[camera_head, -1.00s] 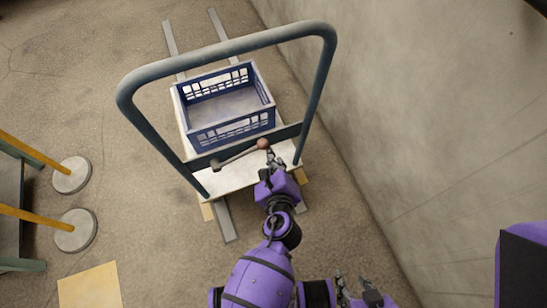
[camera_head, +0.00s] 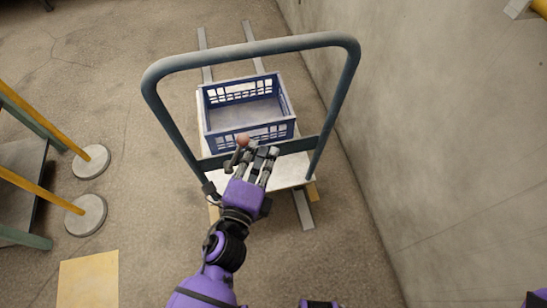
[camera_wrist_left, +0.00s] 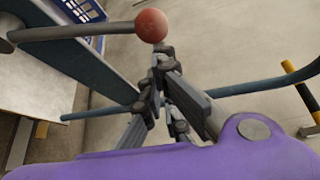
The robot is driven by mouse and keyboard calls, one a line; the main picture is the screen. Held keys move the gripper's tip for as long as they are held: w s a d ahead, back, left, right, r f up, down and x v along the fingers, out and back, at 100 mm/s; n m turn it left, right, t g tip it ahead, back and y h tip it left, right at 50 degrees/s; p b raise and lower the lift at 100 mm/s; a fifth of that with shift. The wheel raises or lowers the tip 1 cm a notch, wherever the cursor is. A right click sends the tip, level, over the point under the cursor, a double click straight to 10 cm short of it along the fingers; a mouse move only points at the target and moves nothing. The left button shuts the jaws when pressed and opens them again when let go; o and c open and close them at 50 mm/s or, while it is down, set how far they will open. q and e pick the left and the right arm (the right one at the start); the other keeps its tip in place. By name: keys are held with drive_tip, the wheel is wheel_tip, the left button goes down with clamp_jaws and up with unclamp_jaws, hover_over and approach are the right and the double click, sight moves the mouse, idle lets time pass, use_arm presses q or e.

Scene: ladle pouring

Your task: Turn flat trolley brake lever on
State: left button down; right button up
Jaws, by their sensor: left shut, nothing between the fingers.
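The flat trolley (camera_head: 293,172) stands with its tall grey-green push handle (camera_head: 250,48) towards me. Its brake lever ends in a reddish ball knob (camera_head: 243,140), seen near the crossbar. In the left wrist view the knob (camera_wrist_left: 151,25) is red, and the lever's grey rod (camera_wrist_left: 75,31) runs left to a round pivot (camera_wrist_left: 8,32). My left gripper (camera_head: 257,152) is shut and empty, with its fingers just right of and below the knob. In the wrist view the fingertips (camera_wrist_left: 158,62) are close below the knob; I cannot tell whether they touch it. My right gripper is out of view.
A blue crate (camera_head: 207,125) sits on the trolley. A concrete wall (camera_head: 420,130) rises close on the right. Yellow poles with round grey bases (camera_head: 91,162) stand at the left. A tan floor patch (camera_head: 88,280) lies at lower left.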

sight(237, 154)
use_arm(q)
drive_tip(key=a+n, duration=0.1)
drive_tip(key=s+a+r+n+t+b, duration=0.1)
drive_tip(key=a, duration=0.1)
drive_tip(key=a+r+n+t+b, duration=0.1)
drive_tip(key=a+n, duration=0.1)
drive_tip(key=shift+s+a+r+h, duration=0.15)
drive_tip(key=shift+s+r+h, duration=0.05)
drive_tip(key=shift+r+h, duration=0.1)
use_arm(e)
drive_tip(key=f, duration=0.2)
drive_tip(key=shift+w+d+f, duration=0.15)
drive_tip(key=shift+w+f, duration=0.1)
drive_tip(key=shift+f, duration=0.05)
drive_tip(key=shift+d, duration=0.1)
